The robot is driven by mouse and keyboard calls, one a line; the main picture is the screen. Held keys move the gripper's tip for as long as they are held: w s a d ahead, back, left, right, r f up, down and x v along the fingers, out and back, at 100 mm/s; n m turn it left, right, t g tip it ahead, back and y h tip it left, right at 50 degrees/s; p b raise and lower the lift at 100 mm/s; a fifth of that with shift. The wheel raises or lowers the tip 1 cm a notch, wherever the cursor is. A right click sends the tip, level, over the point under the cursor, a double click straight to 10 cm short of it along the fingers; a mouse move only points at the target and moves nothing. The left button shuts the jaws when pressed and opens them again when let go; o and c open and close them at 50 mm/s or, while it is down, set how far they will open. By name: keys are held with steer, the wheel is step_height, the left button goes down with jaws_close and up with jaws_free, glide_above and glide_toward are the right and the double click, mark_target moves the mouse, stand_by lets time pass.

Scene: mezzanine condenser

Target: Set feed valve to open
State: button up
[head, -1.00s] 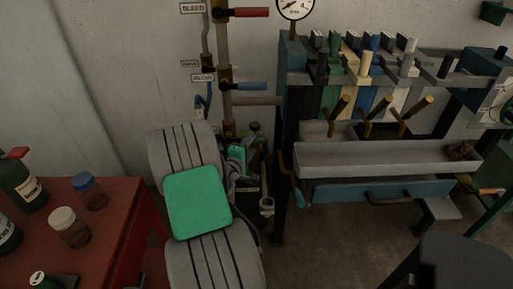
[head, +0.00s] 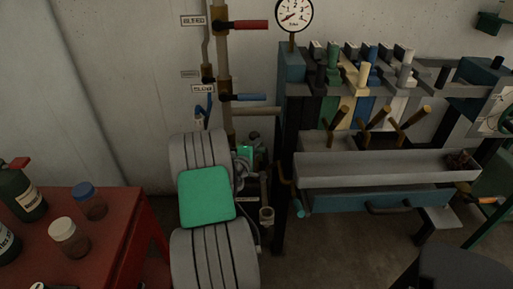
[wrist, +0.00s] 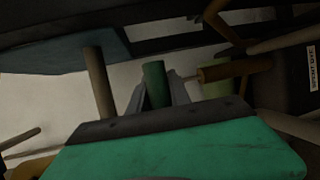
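No label that I can read says "feed", so I cannot tell which handle is the feed valve. On the wall pipes in the head view, a red handle (head: 249,25) sits beside a "BLEED" label (head: 193,20). Lower down, a blue handle (head: 249,97) sits beside another label (head: 202,88), too small to read surely. Both handles stick out level to the right. My gripper (wrist: 158,82) shows in the wrist view with its two grey fingers apart. A dark green post (wrist: 154,84) shows between them; contact cannot be told.
A rack with several coloured levers (head: 362,72) and a grey trough (head: 385,168) stands right of the pipes. A pressure gauge (head: 294,14) rises above it. A red table (head: 115,240) with jars and bottles is at the left. Some floor between is clear.

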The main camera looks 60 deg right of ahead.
jaws_close()
steer(key=shift+a+f, duration=0.1)
stand_by(0.8)
